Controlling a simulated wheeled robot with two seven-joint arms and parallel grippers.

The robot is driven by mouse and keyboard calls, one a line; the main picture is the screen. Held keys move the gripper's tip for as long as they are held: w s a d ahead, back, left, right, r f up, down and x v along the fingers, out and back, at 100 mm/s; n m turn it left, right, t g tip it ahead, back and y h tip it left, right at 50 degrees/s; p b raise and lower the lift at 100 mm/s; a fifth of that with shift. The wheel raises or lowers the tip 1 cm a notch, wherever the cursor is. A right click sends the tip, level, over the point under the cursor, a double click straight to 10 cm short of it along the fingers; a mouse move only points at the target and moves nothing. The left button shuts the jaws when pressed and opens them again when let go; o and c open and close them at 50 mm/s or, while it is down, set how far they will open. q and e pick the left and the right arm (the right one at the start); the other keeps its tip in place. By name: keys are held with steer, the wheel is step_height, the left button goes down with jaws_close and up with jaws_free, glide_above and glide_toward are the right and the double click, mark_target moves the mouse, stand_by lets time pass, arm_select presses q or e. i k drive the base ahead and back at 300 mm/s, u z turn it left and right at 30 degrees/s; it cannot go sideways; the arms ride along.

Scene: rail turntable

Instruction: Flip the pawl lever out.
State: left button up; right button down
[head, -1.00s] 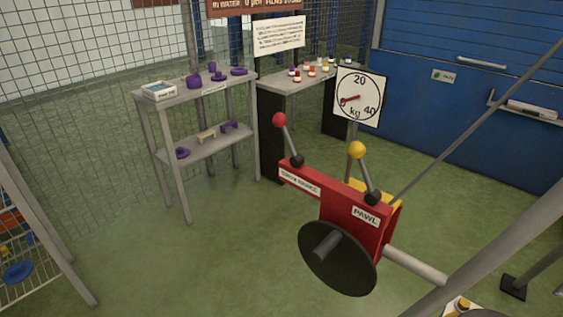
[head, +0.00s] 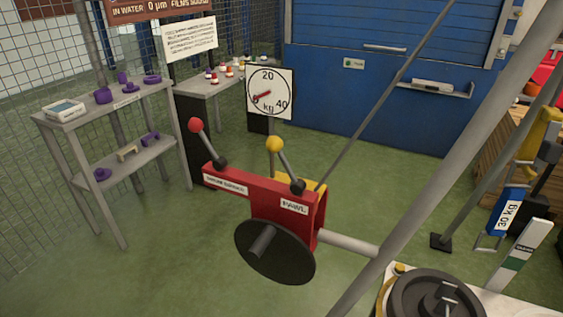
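The pawl lever (head: 285,165) is a dark rod with a yellow ball knob, rising from a black pivot above the white PAWL label (head: 294,206). It leans up and to the left. It stands on a red housing (head: 285,226). A second lever (head: 207,143) with a red knob stands at the housing's left end and also leans up-left. A black disc (head: 285,262) with a grey stub faces me below the housing. Neither of my grippers shows in the head view.
A dial gauge (head: 270,94) stands behind the levers. A grey diagonal post (head: 440,165) crosses at the right. A dark round drum (head: 435,300) is at the lower right. A grey shelf (head: 105,105) with purple items stands at the left.

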mark_target(273, 143)
steer(key=z, duration=0.55)
steer(key=k, duration=1.35)
steer(key=i, duration=0.5)
steer(key=u, duration=0.8)
steer(key=i, duration=1.15)
steer(key=z, duration=0.5)
